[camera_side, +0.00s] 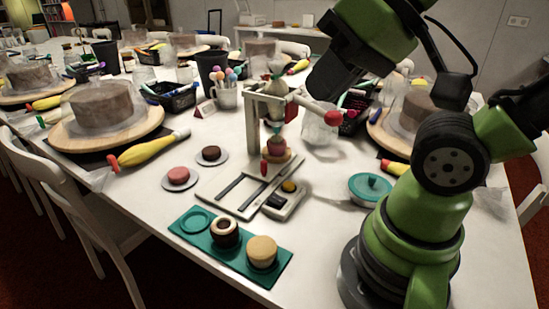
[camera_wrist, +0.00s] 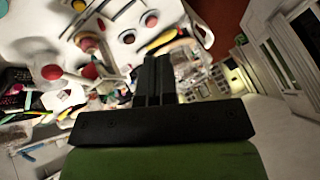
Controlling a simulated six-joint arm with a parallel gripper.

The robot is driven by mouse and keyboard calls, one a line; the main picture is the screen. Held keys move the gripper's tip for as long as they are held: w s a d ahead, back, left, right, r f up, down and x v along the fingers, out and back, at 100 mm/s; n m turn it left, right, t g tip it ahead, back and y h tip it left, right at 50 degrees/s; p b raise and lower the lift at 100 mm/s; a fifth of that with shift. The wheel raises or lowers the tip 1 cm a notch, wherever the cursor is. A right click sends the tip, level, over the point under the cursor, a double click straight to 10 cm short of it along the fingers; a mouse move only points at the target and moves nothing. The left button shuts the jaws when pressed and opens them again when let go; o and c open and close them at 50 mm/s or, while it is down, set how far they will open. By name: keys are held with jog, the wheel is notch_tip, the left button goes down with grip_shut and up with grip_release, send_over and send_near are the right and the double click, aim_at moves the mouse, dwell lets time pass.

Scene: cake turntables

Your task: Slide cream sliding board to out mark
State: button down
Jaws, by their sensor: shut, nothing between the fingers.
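A cream frame (camera_side: 252,120) stands mid-table. Its cream base (camera_side: 222,187) has two dark slots running towards the front left. A small red-topped peg (camera_side: 264,168) stands at the far end of the slots, beside a small brown and pink cake (camera_side: 277,148) under the frame. I cannot tell clearly where the sliding board ends and the base begins, and I cannot make out the out mark. My gripper (camera_side: 322,88) is in the air above and right of the frame, touching nothing. In the wrist view its black fingers (camera_wrist: 154,62) are together and empty.
A red ball-ended lever (camera_side: 333,117) sticks out right of the frame. A grey device (camera_side: 283,200) sits beside the base. A teal tray (camera_side: 205,243) with small cakes lies in front, a teal lidded pan (camera_side: 371,188) at right, and two plated cakes (camera_side: 179,178) at left.

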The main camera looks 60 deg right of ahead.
dwell(0.4)
jog(key=c, duration=1.3)
grip_release()
jog(key=shift+w, duration=0.2)
jog(key=shift+o, duration=1.3)
jog(key=w+m, duration=0.1)
jog(key=w+d+m+g+h, duration=0.1)
jog(key=w, duration=0.1)
jog(key=w+d+m, duration=0.1)
jog(key=w, duration=0.1)
jog(key=shift+d+f+g, duration=0.1)
jog(key=shift+d+g, duration=0.15)
jog(key=shift+g, duration=0.05)
jog(key=m+g+h, duration=0.3)
jog(key=m+g, duration=0.3)
jog(key=m, duration=0.5)
send_over(263, 162)
notch_tip(263, 162, down, 17)
jog(key=shift+f, duration=0.2)
notch_tip(263, 162, down, 9)
jog(key=shift+f, duration=0.15)
jog(key=c, duration=0.8)
jog(key=shift+o, duration=0.2)
